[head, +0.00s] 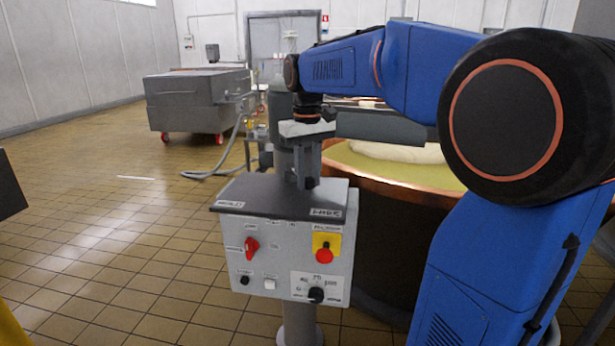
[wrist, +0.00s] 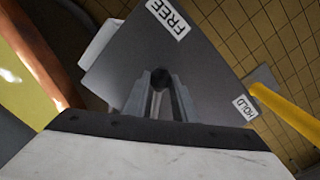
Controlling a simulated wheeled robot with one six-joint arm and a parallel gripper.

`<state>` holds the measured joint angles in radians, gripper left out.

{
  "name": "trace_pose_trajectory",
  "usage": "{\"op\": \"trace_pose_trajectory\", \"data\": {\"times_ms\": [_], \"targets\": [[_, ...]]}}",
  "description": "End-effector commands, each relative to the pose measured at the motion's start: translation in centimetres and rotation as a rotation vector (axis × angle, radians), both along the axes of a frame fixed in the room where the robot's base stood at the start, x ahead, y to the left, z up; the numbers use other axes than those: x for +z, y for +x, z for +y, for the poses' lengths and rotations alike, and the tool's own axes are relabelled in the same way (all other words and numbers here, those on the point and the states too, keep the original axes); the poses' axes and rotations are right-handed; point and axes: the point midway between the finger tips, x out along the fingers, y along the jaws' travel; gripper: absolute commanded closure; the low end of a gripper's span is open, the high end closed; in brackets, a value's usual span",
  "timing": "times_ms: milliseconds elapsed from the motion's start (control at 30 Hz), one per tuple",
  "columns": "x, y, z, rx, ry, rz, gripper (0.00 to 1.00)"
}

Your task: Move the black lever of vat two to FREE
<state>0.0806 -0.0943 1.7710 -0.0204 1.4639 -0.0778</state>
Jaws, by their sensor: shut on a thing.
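The control box (head: 285,255) stands on a post in front of the copper vat (head: 400,187). Its dark sloped top (wrist: 125,68) carries a FREE label (wrist: 168,18) and a HOLD label (wrist: 245,107), readable in the wrist view. In the head view, small labels sit at the top's left and right front corners. My gripper (head: 307,184) points down over the top. In the wrist view its fingers (wrist: 160,98) are closed around the dark round end of the black lever (wrist: 161,77), between the two label directions. The rest of the lever is hidden by the fingers.
The box front has a red switch (head: 251,248), a red stop button on yellow (head: 324,255) and a black dial (head: 316,294). A grey wheeled tank (head: 195,100) and a hose (head: 215,170) are behind left.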

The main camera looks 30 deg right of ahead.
Motion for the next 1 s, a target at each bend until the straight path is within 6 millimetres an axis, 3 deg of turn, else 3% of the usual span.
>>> {"op": "trace_pose_trajectory", "data": {"times_ms": [133, 167, 200, 233, 667, 1000], "targets": [[0.1, 0.0, -0.2, -0.002, -0.004, -0.002, 1.00], [0.1, 0.0, -0.2, -0.002, -0.004, -0.002, 0.68], [0.1, 0.0, -0.2, -0.002, -0.004, -0.002, 0.59], [0.1, 0.0, -0.2, -0.002, -0.004, -0.002, 0.57], [1.0, 0.1, -0.1, -0.002, -0.002, -0.002, 0.57], [7.1, 0.1, 0.1, -0.002, -0.002, -0.004, 0.57]]}}
